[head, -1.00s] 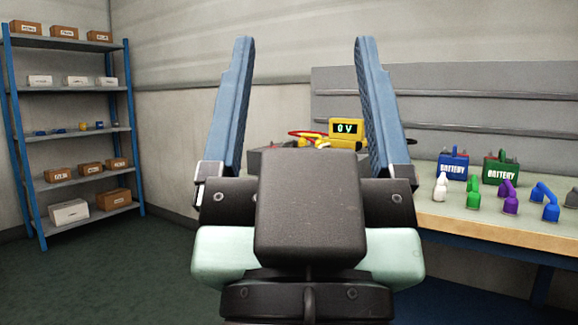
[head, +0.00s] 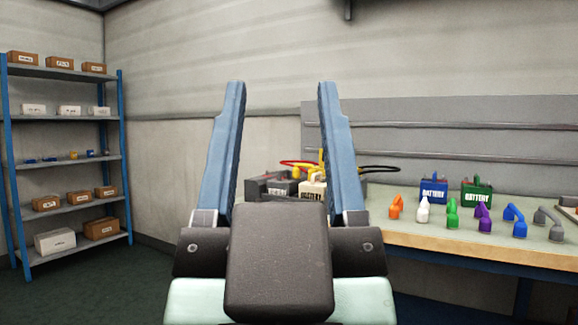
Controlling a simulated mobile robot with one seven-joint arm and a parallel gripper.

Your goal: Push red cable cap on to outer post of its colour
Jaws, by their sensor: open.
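My gripper (head: 280,88) is open and empty, its two blue fingers pointing up in the middle of the head view. Beyond it, on the bench, a red cable (head: 298,163) arches over a dark battery (head: 270,188) and a cream battery (head: 312,188). My right finger covers part of this group, and no red cap can be made out. A blue battery (head: 433,191) and a green battery (head: 477,194) stand farther right. Their posts are too small to tell apart by colour. The gripper is well apart from all of them.
Loose orange (head: 396,206), white (head: 423,209), green (head: 452,214), purple (head: 483,217), blue (head: 514,220) and grey (head: 549,224) caps line the bench (head: 430,236). A blue-framed shelf (head: 68,131) with boxes stands left. Floor between shelf and bench is clear.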

